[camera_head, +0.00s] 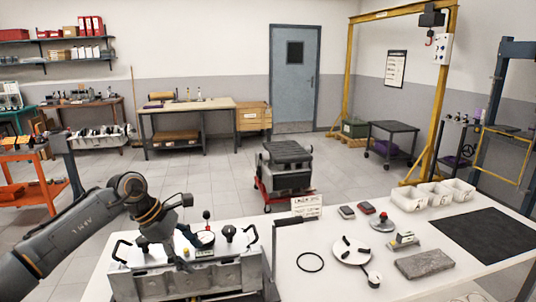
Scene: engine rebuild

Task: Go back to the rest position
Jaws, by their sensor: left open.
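My left arm comes in from the left and bends down over a grey metal engine part (232,274) at the front of the white bench. My left gripper (183,262) points down at the top of this part, near its left half. Its fingers are dark and small, and I see nothing held between them. I cannot tell whether the fingertips touch the part. The engine part has black handles and a black knob (230,231) on top. My right gripper is not in view.
The white bench (330,284) also carries a black ring (310,262), a round white plate (350,251), a grey block (424,264), white bins (434,194) and a black mat (487,234). A small sign (306,206) stands at its back edge. An engine on a red stand (285,172) is behind.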

